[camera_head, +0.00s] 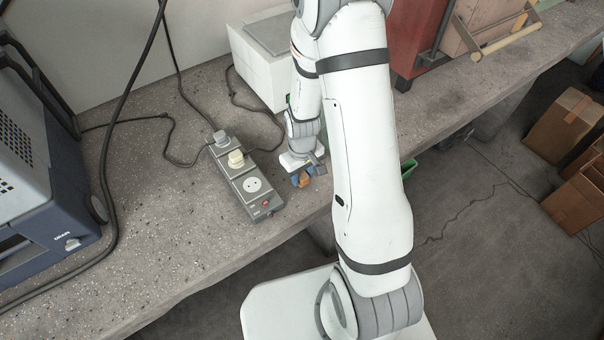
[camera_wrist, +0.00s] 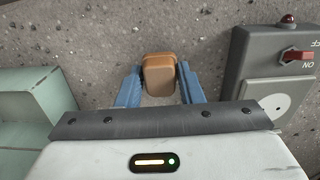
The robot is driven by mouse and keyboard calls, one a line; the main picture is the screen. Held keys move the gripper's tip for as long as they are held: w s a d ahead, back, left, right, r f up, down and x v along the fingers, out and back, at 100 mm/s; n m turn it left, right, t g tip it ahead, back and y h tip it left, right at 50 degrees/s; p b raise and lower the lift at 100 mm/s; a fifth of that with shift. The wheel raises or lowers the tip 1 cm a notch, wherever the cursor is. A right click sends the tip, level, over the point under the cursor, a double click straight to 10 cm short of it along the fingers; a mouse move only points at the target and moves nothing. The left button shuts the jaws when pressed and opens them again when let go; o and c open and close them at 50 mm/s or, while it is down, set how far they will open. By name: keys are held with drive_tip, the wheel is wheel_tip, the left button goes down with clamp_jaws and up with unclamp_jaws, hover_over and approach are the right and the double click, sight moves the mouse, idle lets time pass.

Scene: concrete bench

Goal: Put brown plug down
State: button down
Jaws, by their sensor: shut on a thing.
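The brown plug (camera_wrist: 159,75) is between the two blue fingers of my gripper (camera_wrist: 160,88) in the wrist view, with the bench surface behind it. In the head view my gripper (camera_head: 301,180) is low near the bench's front edge, right of the power strip. The brown plug (camera_head: 306,182) shows there as a small orange-brown patch at the fingertips. I cannot tell whether the plug touches the bench.
A grey power strip (camera_head: 244,172) holds a grey plug (camera_head: 220,138) and a cream plug (camera_head: 236,158); its front socket is empty. Its red switch (camera_wrist: 295,55) shows in the wrist view. A blue-grey device (camera_head: 45,200) stands left. Bare bench (camera_head: 190,235) lies left of the strip.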

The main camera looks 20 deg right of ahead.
drive_tip(key=shift+f+b, duration=0.65)
drive_tip(key=shift+f, duration=0.05)
drive_tip(key=c, duration=1)
unclamp_jaws()
drive_tip(key=shift+r, duration=0.1)
